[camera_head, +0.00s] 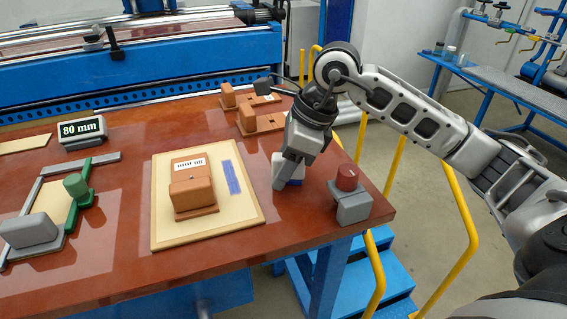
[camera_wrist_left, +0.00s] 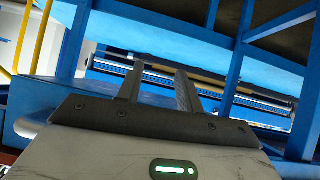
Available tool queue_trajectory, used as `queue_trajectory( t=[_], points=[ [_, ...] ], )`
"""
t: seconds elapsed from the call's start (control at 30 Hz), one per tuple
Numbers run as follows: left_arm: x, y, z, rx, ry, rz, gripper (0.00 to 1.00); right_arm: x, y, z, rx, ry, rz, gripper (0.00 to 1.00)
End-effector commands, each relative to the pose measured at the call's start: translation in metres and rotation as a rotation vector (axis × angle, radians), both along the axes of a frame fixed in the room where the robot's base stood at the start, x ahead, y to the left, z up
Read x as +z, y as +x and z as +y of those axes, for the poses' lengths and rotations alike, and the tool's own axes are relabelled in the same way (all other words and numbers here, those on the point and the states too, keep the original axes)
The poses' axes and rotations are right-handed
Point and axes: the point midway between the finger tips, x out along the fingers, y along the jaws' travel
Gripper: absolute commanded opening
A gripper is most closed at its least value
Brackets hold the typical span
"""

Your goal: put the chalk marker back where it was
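No thing is plainly recognizable as the chalk marker. My right gripper (camera_head: 281,184) points down close to the tabletop, right of the tan board. A blue strip (camera_head: 231,177) lies on the right part of the tan board (camera_head: 165,236). My left gripper (camera_wrist_left: 158,85) shows in the left wrist view, fingers apart and empty, facing blue frame beams; it is outside the head view.
A brown block with a white label (camera_head: 191,187) stands on the board. A grey block with a red knob (camera_head: 350,195) stands near the table's right corner. Brown blocks (camera_head: 261,121) are behind the gripper. An "80 mm" display (camera_head: 82,131) and a green-and-grey fixture (camera_head: 77,190) are left.

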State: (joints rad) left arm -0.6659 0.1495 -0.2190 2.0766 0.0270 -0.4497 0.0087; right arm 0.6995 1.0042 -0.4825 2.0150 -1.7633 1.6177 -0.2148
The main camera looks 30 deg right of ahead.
Motion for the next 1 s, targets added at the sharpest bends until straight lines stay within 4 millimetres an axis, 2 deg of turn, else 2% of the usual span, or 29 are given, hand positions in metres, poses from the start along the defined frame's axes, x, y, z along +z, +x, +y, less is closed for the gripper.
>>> queue_trajectory(
  t=[0.27, 0.7, 0.8, 1.0],
  points=[
    [0.003, 0.0, 0.0, -0.001, 0.004, -0.001, 0.36, 0.014, -0.002, -0.004, -0.001, 0.0, -0.003, 0.45],
    [0.003, 0.0, 0.0, -0.001, 0.003, 0.0, 0.36, 0.097, -0.022, -0.032, -0.002, 0.0, -0.004, 0.45],
    [0.003, 0.0, 0.0, 0.0, 0.004, 0.001, 0.36, 0.107, -0.025, -0.035, -0.002, 0.001, -0.002, 0.45],
    [0.002, -0.001, 0.001, -0.001, 0.005, 0.003, 0.36, 0.115, -0.027, -0.038, 0.0, 0.001, -0.001, 0.45]
  ],
)
